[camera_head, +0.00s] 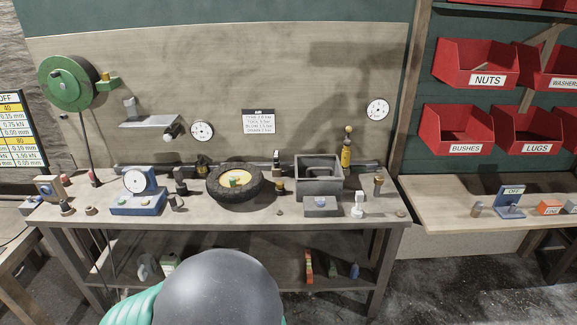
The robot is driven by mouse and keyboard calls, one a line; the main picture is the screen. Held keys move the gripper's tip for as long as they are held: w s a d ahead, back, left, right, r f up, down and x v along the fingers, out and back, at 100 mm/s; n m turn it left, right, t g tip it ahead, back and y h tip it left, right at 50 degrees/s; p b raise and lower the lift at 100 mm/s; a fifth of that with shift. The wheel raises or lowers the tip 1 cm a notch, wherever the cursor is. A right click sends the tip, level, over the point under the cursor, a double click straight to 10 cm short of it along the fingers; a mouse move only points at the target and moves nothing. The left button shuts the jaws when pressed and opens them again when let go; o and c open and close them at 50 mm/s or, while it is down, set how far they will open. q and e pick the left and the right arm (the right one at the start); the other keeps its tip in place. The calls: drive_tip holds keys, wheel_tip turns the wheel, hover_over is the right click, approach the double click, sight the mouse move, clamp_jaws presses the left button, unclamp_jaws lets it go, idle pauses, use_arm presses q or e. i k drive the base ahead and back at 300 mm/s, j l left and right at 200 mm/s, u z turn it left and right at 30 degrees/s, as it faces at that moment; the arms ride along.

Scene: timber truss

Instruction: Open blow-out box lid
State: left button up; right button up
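A grey rectangular box (318,187), which looks like the blow-out box, stands on the workbench right of the wheel. A raised rim runs around its top, with a darker recessed area inside. At this size I cannot tell whether that is a lid or the open inside. Neither of my grippers is in view. A dark grey dome and a teal part at the bottom edge look like parts of my own body.
The workbench (110,219) holds a black wheel with a yellow hub (235,182), a blue gauge stand (138,190) and a yellow-and-black tool (346,152) behind the box. A small grey-blue block (321,206) sits in front of the box. Red bins (478,62) hang at right.

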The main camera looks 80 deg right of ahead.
sight(308, 172)
drive_tip(key=i+l+z, duration=0.15)
drive_tip(key=z, duration=2.6)
